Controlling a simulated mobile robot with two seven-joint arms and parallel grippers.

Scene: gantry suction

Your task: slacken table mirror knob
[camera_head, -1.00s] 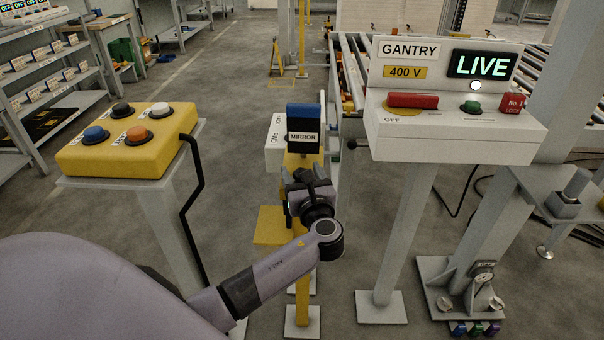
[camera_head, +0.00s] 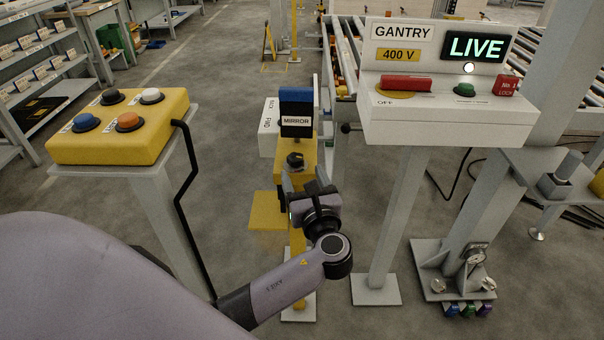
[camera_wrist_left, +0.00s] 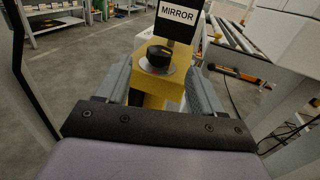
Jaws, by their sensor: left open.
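The mirror knob (camera_head: 294,160) is a dark round knob on top of a yellow post (camera_head: 308,158), just below the plate marked MIRROR (camera_head: 296,121). In the left wrist view the knob (camera_wrist_left: 160,57) stands on a pale round base, with the MIRROR plate (camera_wrist_left: 178,16) above and behind it. My left gripper (camera_head: 304,184) is open and empty, on the near side of the knob. In the left wrist view its two grey fingers (camera_wrist_left: 161,84) stand apart, one to each side of the knob and post. They do not visibly touch the knob. My right gripper is not in view.
A yellow button box (camera_head: 122,143) stands on a pedestal at the left, with a bent black rod (camera_head: 186,205) beside it. A white gantry panel (camera_head: 446,124) reading LIVE stands at the right. A white box (camera_head: 268,128) sits close to the left of the MIRROR plate.

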